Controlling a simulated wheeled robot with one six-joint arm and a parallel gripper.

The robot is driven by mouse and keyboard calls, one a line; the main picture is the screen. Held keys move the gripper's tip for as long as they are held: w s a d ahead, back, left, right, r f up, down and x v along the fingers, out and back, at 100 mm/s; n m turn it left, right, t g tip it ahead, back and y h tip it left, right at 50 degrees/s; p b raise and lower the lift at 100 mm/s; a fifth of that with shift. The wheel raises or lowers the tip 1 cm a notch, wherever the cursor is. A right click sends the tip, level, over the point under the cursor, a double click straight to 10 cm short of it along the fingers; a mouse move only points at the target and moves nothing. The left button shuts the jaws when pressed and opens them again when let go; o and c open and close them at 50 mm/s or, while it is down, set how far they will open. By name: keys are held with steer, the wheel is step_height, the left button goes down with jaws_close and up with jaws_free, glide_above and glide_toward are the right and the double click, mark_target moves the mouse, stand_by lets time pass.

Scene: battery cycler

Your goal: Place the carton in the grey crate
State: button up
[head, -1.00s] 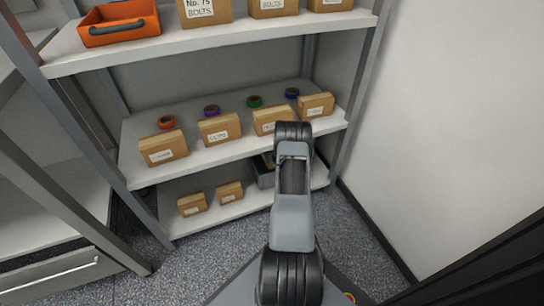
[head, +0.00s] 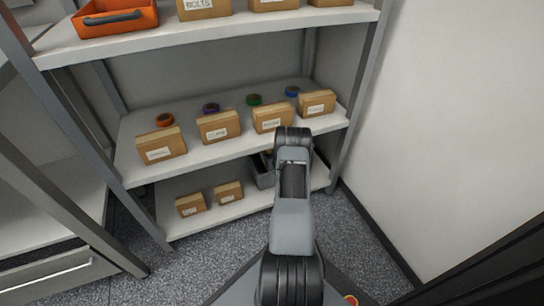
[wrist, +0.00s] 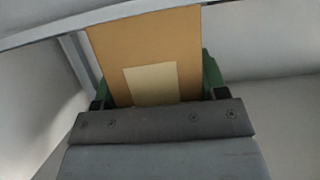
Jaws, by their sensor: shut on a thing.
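A brown carton (wrist: 145,42) with a pale blank-looking label fills the middle of the wrist view. My gripper (wrist: 157,82) is shut on it, with a green finger at each side. The grey crate (head: 262,174) stands on the bottom shelf in the head view. My arm covers its right part, and something dark shows inside it. My gripper and the held carton are hidden behind my arm in the head view.
Two small cartons (head: 228,193) stand on the bottom shelf, left of the crate. The middle shelf (head: 200,158) above holds several cartons and tape rolls. An orange bin (head: 117,18) is on the top shelf. A white wall (head: 450,120) is at the right.

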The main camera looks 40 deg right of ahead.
steer(key=o, duration=1.2)
steer(key=shift+r+p, duration=0.55)
steer(key=shift+r, duration=0.05)
steer(key=p+v, duration=0.4)
steer(key=v, duration=0.8)
steer(key=shift+p, duration=0.4)
steer(key=shift+a, duration=0.1)
